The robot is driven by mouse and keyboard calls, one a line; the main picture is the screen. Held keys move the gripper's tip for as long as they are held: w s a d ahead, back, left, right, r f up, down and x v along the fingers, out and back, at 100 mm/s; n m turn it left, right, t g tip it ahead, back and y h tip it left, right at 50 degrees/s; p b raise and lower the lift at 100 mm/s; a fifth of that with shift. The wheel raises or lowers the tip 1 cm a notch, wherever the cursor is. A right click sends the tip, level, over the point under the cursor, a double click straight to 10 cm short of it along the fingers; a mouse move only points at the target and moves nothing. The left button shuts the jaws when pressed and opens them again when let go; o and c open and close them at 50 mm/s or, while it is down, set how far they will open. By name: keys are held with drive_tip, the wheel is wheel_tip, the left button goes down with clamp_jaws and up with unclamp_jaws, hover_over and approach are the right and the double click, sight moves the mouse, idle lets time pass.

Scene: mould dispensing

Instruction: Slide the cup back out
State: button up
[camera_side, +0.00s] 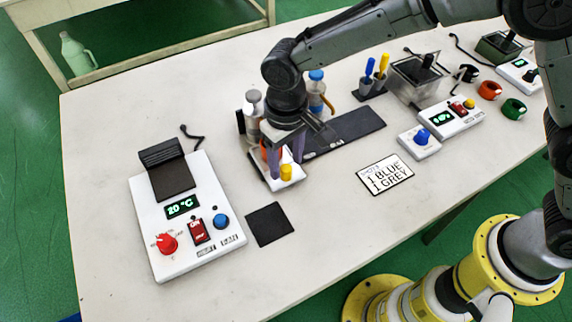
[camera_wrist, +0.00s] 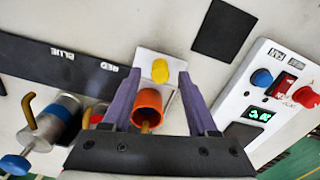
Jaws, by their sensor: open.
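The orange cup (camera_wrist: 147,103) stands between the two purple fingers of my open gripper (camera_wrist: 158,76) in the wrist view. Its mouth faces the camera, and a tan spout end shows in front of it. A gap shows between the cup and the right finger; contact on the left side is unclear. A white block with a yellow knob (camera_wrist: 160,70) is just beyond the cup. In the side view my gripper (camera_side: 285,162) is low over this spot, by the yellow knob (camera_side: 286,172); only a sliver of orange shows there, mostly hidden.
A blue-capped dispenser (camera_wrist: 52,120) with a tan spout stands close on the left in the wrist view. A black strip (camera_side: 345,130) runs right from my gripper. A black square (camera_side: 269,224), a heater panel (camera_side: 180,235) and an order card (camera_side: 385,175) lie around it.

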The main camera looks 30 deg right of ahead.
drive_tip(key=shift+f, duration=1.2)
clamp_jaws()
idle(0.6)
